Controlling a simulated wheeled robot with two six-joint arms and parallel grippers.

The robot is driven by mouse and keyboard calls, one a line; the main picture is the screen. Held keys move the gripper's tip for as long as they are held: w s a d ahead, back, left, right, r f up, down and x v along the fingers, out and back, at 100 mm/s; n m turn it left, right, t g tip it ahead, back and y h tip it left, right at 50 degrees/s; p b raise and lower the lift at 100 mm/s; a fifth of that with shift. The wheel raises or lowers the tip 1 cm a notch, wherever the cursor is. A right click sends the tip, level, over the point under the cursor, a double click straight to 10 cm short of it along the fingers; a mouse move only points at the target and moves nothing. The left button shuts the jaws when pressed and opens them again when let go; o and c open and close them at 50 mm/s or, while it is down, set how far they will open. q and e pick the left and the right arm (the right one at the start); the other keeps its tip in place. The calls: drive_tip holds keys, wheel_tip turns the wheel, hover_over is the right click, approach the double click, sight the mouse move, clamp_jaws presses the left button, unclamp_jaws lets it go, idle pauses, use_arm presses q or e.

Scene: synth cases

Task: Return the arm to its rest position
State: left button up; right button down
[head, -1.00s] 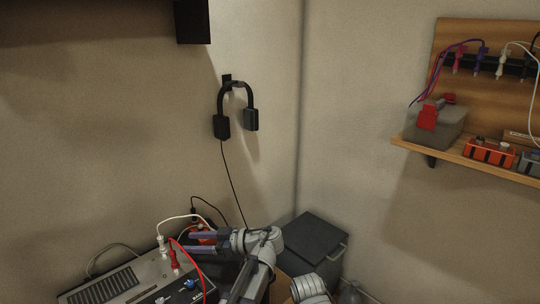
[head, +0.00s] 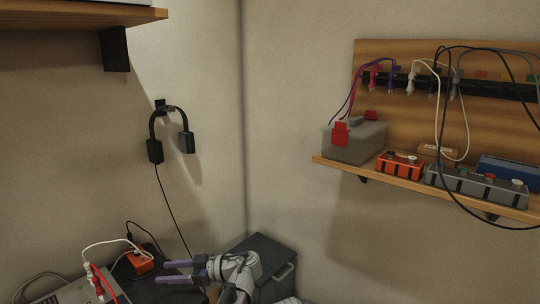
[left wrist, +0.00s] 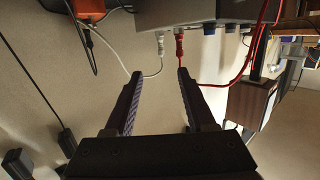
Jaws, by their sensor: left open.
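My left gripper (head: 163,272) is at the bottom of the head view, with its two dark fingers pointing left. In the left wrist view the gripper (left wrist: 160,72) is open, with nothing between its fingers. Beyond the fingertips is a grey device (left wrist: 195,12) with a white plug (left wrist: 160,44) and a red plug (left wrist: 179,45) in its front. The gripper appears apart from both plugs. In the head view the grey device (head: 62,292) is at the bottom left, partly cut off. My right gripper is not in view.
An orange box (head: 141,261) sits left of the gripper. A dark lidded bin (head: 268,258) stands in the corner behind my arm. Black headphones (head: 155,150) hang on the wall. A wooden shelf (head: 420,196) on the right holds boxes and cables. The wall between is bare.

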use_arm(q)
drive_tip(key=s+d+f+m+h, duration=0.4)
drive_tip(key=f+m, duration=0.2)
drive_tip(key=s+d+f+m+h, duration=0.4)
drive_tip(key=d+f+m, duration=0.1)
drive_tip(key=f+m, duration=0.15)
drive_tip(key=s+d+f+m+g+h, duration=0.1)
drive_tip(key=s+d+f+m+h, duration=0.45)
drive_tip(key=s+d+m, duration=0.4)
wheel_tip(320, 180, up, 31)
drive_tip(key=w+d+h+p, duration=0.1)
drive_tip(key=d+p, duration=0.1)
drive_tip(key=p, duration=2.9)
drive_tip(key=shift+w+d+n, duration=0.15)
drive_tip(key=shift+w+n, duration=0.1)
drive_tip(key=shift+n, duration=0.15)
